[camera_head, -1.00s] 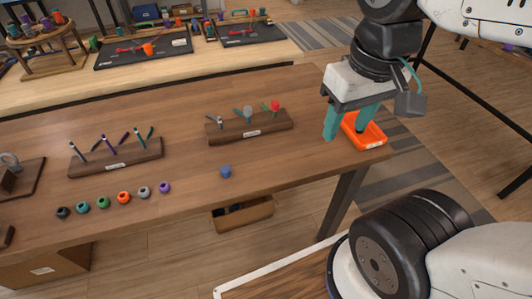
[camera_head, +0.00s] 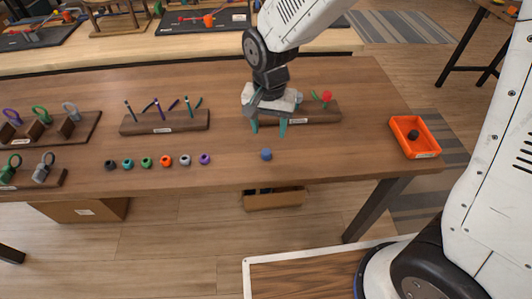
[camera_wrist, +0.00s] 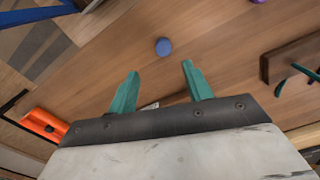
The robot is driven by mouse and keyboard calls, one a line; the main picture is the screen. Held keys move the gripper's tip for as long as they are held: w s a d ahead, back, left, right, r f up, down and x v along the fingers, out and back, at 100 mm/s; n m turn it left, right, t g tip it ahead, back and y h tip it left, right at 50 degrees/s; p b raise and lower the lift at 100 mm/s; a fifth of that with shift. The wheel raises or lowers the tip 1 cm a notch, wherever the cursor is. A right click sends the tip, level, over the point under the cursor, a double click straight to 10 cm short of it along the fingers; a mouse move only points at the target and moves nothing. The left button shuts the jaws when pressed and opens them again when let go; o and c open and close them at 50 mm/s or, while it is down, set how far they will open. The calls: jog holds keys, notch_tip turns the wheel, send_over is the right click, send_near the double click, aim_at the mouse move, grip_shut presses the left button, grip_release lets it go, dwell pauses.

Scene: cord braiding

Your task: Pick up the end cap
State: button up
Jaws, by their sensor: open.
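A small blue piece (camera_head: 266,154), which looks like the end cap, stands alone on the wooden table near its front edge. It also shows in the wrist view (camera_wrist: 163,46), ahead of the fingertips and roughly centred between them. My gripper (camera_head: 268,131) is open and empty, with its two teal fingers pointing down. It is above the table, just behind the blue piece and in front of the right wooden rack. In the wrist view the gripper (camera_wrist: 160,70) has nothing between its fingers.
A row of coloured beads (camera_head: 146,162) lies left of the blue piece. A wooden rack (camera_head: 165,128) stands behind the beads. Another rack (camera_head: 312,118), partly hidden by my gripper, holds a red-tipped piece (camera_head: 326,96). An orange tray (camera_head: 402,127) with a dark piece (camera_head: 413,134) sits at right.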

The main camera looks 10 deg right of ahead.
aim_at(266, 152)
jog(key=f, duration=0.8)
jog(key=shift+a+f, duration=0.35)
jog(key=c, duration=1)
